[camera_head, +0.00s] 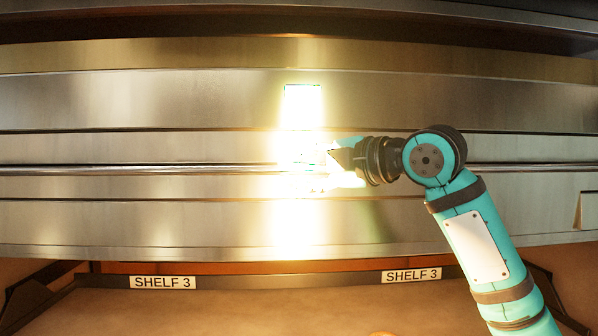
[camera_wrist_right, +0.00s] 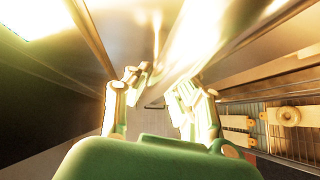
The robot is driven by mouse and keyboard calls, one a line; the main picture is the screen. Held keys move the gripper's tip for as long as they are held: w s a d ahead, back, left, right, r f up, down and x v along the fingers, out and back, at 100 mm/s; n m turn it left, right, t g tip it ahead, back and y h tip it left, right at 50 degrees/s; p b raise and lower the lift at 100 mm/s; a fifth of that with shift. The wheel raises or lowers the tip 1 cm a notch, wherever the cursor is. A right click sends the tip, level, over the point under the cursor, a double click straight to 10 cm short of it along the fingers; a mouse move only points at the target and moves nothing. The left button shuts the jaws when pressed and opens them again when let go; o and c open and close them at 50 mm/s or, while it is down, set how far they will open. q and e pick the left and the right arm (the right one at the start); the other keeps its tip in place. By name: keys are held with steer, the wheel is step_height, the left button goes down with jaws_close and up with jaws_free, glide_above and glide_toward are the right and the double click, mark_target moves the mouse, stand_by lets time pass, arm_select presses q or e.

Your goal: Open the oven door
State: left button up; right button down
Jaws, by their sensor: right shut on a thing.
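The oven's wide steel front, with the oven door (camera_head: 120,185), fills the head view. A long horizontal bar handle (camera_head: 100,170) runs across it. My right gripper (camera_head: 320,160) reaches in from the right and is at this bar, shut on it. Bright glare washes out the fingertips and the grip. In the right wrist view, the two fingers of my right gripper (camera_wrist_right: 160,92) stand on either side of the bright, glaring bar (camera_wrist_right: 172,68). The head view shows no clear gap along the door's edges. My left gripper is not in view.
Below the oven front is a shelf level with two "SHELF 3" labels (camera_head: 163,283) (camera_head: 411,275). The right wrist view shows a rack (camera_wrist_right: 290,130) with pale boards and a ring-shaped item (camera_wrist_right: 287,116) at the right.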

steer(key=c, duration=1.5)
jaws_free()
steer(key=shift+f, duration=0.1)
steer(key=shift+o, duration=1.7)
steer(key=shift+d, duration=0.1)
steer(key=shift+s+d, duration=0.2)
steer(key=shift+s, duration=0.05)
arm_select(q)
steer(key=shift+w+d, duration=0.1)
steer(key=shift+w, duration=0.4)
arm_select(e)
steer(key=v, duration=1.1)
steer(key=shift+s, duration=0.15)
steer(key=shift+d, duration=0.1)
